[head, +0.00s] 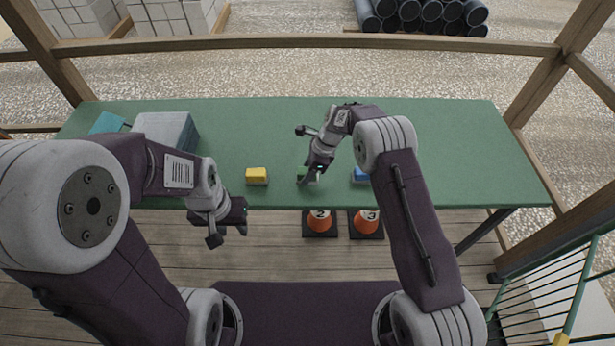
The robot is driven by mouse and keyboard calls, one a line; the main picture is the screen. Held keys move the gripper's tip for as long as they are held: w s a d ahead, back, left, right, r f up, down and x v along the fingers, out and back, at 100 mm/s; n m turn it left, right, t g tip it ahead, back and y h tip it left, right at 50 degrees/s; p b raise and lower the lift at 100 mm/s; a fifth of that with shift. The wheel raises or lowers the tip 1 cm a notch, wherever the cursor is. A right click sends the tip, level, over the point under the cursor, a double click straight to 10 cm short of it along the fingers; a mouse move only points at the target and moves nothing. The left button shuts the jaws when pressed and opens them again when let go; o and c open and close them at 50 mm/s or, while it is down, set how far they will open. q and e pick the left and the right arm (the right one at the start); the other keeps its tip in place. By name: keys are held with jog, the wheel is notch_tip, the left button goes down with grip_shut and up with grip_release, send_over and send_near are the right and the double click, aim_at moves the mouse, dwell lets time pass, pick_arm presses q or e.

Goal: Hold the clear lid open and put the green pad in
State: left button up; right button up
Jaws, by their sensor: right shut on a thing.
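The green pad (301,171) is at the front middle of the green table, at the jaws of my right gripper (309,177). The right gripper is shut on it, pointing down, and hides most of it. A pale grey box (163,127) stands at the left of the table, partly hidden behind my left arm. I cannot make out whether its pale top is the clear lid. My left gripper (228,226) is in front of the table's front edge, apart from the box. Its jaw opening is not clear from this angle.
A yellow block (257,176) lies between my grippers near the front edge. A blue block (360,176) is right of the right gripper, partly hidden. A teal flat thing (107,123) lies left of the box. The table's right side (470,150) is clear.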

notch_tip(320, 180, up, 10)
jog(key=p, duration=0.8)
jog(key=shift+r, duration=0.25)
jog(key=shift+f, duration=0.15)
